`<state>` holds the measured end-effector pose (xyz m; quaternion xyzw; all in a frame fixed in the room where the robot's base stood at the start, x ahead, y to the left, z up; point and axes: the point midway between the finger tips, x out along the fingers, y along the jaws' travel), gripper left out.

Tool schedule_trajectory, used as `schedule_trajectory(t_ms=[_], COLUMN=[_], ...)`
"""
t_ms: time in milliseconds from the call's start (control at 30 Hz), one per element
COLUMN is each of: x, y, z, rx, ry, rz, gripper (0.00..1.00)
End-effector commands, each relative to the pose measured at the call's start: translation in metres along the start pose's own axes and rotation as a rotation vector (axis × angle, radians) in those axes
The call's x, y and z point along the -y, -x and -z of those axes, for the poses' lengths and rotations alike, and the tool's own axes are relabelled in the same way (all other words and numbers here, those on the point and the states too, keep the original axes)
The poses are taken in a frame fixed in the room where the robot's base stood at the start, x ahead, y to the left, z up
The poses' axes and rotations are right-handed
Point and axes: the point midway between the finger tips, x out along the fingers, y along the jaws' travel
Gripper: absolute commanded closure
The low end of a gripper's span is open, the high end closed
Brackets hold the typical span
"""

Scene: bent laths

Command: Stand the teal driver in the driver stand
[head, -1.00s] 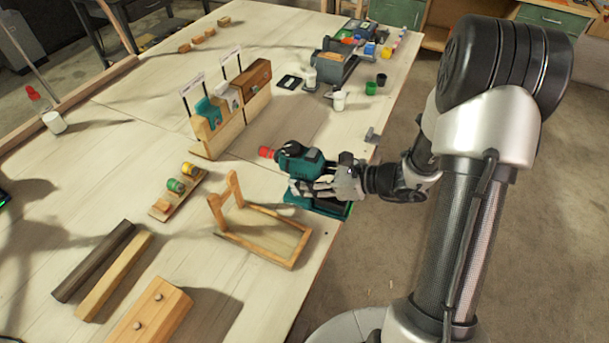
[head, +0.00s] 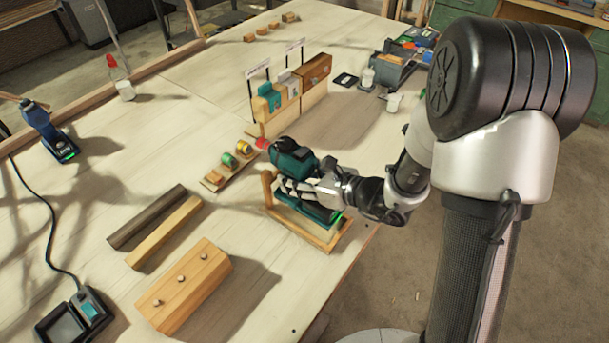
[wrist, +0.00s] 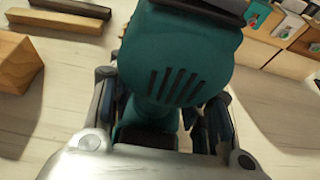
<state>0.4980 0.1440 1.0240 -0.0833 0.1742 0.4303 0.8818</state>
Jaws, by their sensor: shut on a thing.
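The teal driver (head: 290,158) has a red nose pointing left in the head view. My gripper (head: 302,188) is shut around its handle. In the wrist view the back of the driver's teal body (wrist: 180,60), with dark vent slots, fills the middle, and my fingers flank the handle. The driver stand (head: 326,246) appears to be the light wooden frame with an upright at its left end. The driver and its foot overlap this frame in the head view. I cannot tell whether the foot touches the frame, and the gripper hides part of it.
A small rack with yellow and green rolls (head: 228,159) lies behind the stand. A wooden holder (head: 290,109) stands farther back. A dark bar (head: 147,217), a light bar (head: 165,232) and a wooden block (head: 185,285) lie left. A blue tool (head: 45,128) stands far left.

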Motion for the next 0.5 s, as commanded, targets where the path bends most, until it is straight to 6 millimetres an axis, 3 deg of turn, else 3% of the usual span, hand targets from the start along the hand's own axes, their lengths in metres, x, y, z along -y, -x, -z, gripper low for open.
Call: schedule_trajectory(t_ms=[500], x=[0.0010], y=[-0.0034], z=[0.0069], rx=[0.006], ry=[0.002], rz=[0.001], gripper=[0.99])
